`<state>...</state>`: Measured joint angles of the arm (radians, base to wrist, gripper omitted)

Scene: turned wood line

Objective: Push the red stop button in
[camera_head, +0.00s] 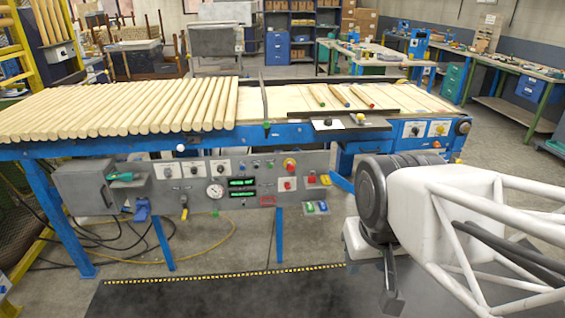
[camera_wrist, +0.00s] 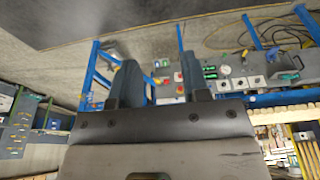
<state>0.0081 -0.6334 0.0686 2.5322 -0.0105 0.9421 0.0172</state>
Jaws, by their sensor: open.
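The grey control panel (camera_head: 338,160) on the front of the blue line carries several red controls. I cannot tell which is the stop button. In the wrist view the panel appears upside down, with red controls (camera_wrist: 178,77) showing between my fingers. My gripper (camera_wrist: 158,75) is open and empty, apart from the panel. In the head view its dark fingers (camera_head: 392,295) hang right of and below the panel.
A small box with green and blue buttons (camera_head: 316,207) hangs below the panel's right end. Wooden rods (camera_head: 120,108) lie across the line above. Blue legs (camera_head: 280,235) stand below. The dark floor mat (camera_head: 220,295) in front is clear.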

